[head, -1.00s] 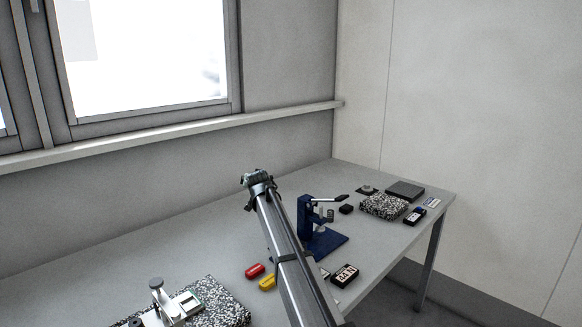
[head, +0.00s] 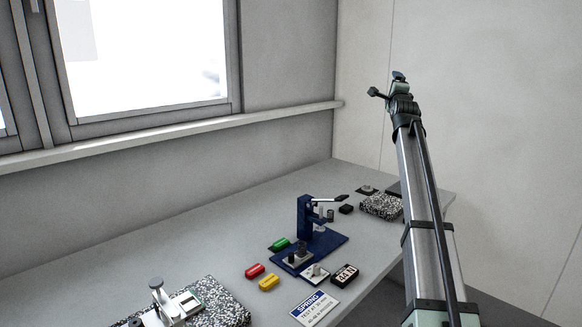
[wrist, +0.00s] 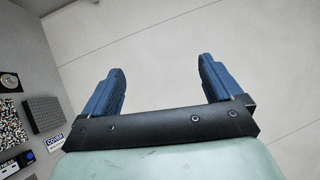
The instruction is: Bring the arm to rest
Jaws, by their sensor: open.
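My gripper (wrist: 162,85) shows in the wrist view with its two blue fingers wide apart and nothing between them. It faces the bare pale wall and floor area. In the head view my arm rises at the right, in front of the table's right end, and its raised end stands well above the table (head: 190,240) against the wall.
A blue lever press (head: 306,220) stands on the table with green, red (head: 254,271) and yellow (head: 269,283) pieces, a black "44 N" block (head: 345,275) and a SPRING card (head: 314,308) nearby. A speckled slab (head: 222,300) with a fixture lies front left. The air around my gripper is free.

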